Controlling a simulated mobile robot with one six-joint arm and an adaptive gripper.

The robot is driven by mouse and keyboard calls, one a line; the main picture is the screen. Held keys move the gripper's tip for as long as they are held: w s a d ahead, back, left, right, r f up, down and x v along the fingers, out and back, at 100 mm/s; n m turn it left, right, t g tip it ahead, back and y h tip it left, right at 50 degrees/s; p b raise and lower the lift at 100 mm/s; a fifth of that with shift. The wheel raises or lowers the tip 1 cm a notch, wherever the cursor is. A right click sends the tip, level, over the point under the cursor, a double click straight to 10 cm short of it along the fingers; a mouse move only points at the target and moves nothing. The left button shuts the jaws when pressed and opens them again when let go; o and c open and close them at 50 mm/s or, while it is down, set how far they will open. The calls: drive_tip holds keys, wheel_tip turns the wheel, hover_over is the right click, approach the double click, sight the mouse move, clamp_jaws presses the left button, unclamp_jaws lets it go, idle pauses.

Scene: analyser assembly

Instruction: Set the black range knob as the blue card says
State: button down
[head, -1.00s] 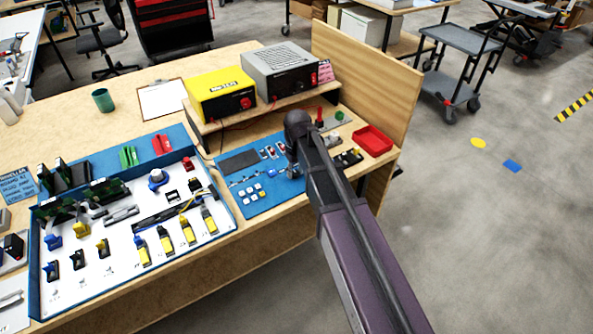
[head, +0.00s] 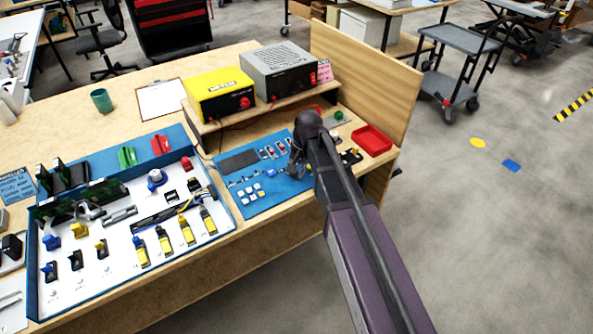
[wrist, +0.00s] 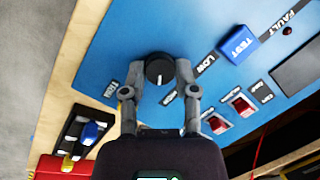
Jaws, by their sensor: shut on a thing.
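The black range knob (wrist: 159,71) sits on the blue panel (wrist: 150,25) in the wrist view, with a white mark on its face running roughly up and down the picture. My gripper (wrist: 158,72) is shut on it, one finger on each side. A LOW label (wrist: 206,63) is to its right; another label (wrist: 111,89) is at lower left and a third (wrist: 168,97) lies between the fingers. In the head view my gripper (head: 297,168) is at the blue panel and the knob is hidden. A blue card (head: 17,186) lies at the far left; its text is too small to read.
A blue TEST button (wrist: 237,45) and red switches (wrist: 242,104) are near the knob. A red tray (head: 372,139) stands right of my arm. Yellow (head: 219,93) and grey (head: 280,69) boxes stand on a shelf behind the panel. A wooden side board (head: 365,75) rises at the right.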

drive_tip(key=shift+w+m, duration=0.15)
drive_tip(key=shift+m, duration=0.15)
drive_tip(key=shift+c, duration=1.9)
unclamp_jaws()
drive_tip(key=shift+s, duration=0.2)
